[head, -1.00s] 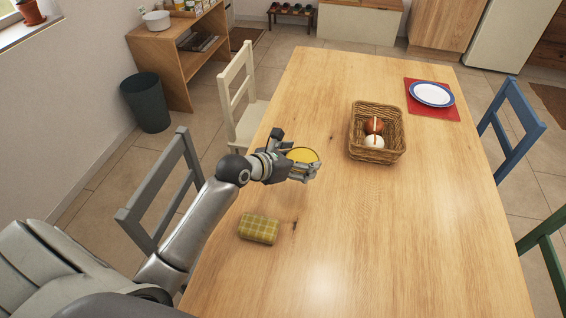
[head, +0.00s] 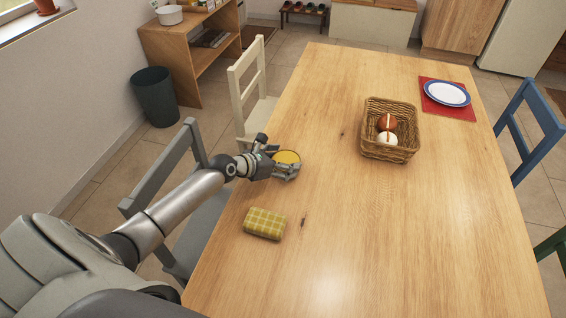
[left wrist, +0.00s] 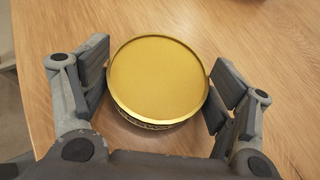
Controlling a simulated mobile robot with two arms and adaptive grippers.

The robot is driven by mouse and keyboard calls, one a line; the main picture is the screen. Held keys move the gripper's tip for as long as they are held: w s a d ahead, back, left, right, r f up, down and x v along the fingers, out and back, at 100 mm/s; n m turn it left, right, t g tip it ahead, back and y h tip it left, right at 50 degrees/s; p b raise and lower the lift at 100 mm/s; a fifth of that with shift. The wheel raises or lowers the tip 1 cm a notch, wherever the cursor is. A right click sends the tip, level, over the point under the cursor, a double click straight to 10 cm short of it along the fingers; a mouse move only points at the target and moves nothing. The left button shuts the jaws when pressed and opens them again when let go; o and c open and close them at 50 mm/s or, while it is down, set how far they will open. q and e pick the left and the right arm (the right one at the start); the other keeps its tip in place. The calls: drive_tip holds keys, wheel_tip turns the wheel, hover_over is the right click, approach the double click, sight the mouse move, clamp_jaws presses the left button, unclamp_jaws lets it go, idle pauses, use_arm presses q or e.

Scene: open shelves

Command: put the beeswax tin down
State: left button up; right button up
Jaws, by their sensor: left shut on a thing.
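The beeswax tin (head: 287,157) is round with a flat golden lid. My left gripper (head: 285,170) is shut on it, near the left edge of the wooden table (head: 330,225). In the left wrist view the tin (left wrist: 158,78) sits upright between the two fingers of the gripper (left wrist: 160,95), with a finger pad on each side. The wood surface lies right below it; I cannot tell whether the tin touches it. My right gripper is not in view.
A yellow-green checked cloth-like block (head: 265,223) lies nearer on the table. A wicker basket (head: 390,153) holds two balls. A plate (head: 447,93) sits on a red mat (head: 462,112) at the far right.

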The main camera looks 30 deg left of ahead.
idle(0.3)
use_arm(q)
drive_tip(key=o, duration=1.4)
drive_tip(key=shift+f, duration=0.1)
drive_tip(key=shift+c, duration=0.2)
drive_tip(key=shift+r, duration=0.2)
drive_tip(key=p+v, duration=0.1)
drive_tip(key=v, duration=0.9)
drive_tip(key=shift+s+p, duration=0.3)
drive_tip(key=shift+p, duration=0.05)
drive_tip(key=shift+v, duration=0.75)
